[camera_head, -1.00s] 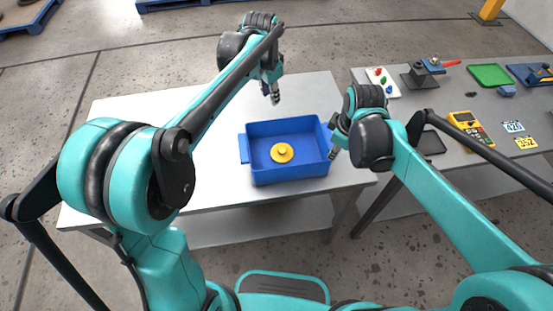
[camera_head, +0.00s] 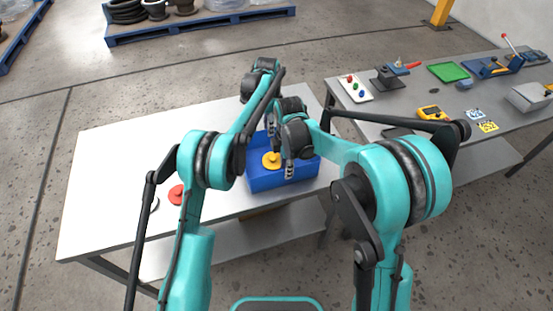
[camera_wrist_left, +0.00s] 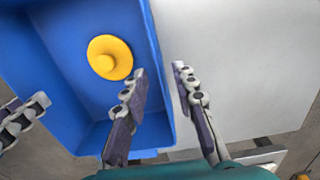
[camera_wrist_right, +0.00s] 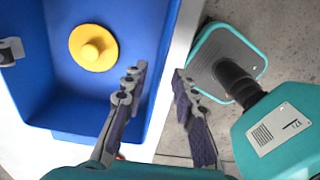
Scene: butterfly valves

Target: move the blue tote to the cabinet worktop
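The blue tote (camera_head: 300,177) sits on the white-topped table (camera_head: 120,150) near its front right corner. A yellow knobbed disc (camera_head: 271,160) lies inside it; it also shows in the left wrist view (camera_wrist_left: 110,58) and right wrist view (camera_wrist_right: 93,47). My left gripper (camera_wrist_left: 160,85) is open at the tote's far wall, one finger on the inner side, the other over the tabletop. My right gripper (camera_wrist_right: 158,85) is open at the near wall, one finger on the inner side, the other outside over the floor. Contact with the walls cannot be told. I cannot identify a cabinet.
A red disc (camera_head: 176,194) and a white round piece (camera_head: 154,203) are on the white table, left of the tote. A blue pallet (camera_head: 200,27) stands behind.

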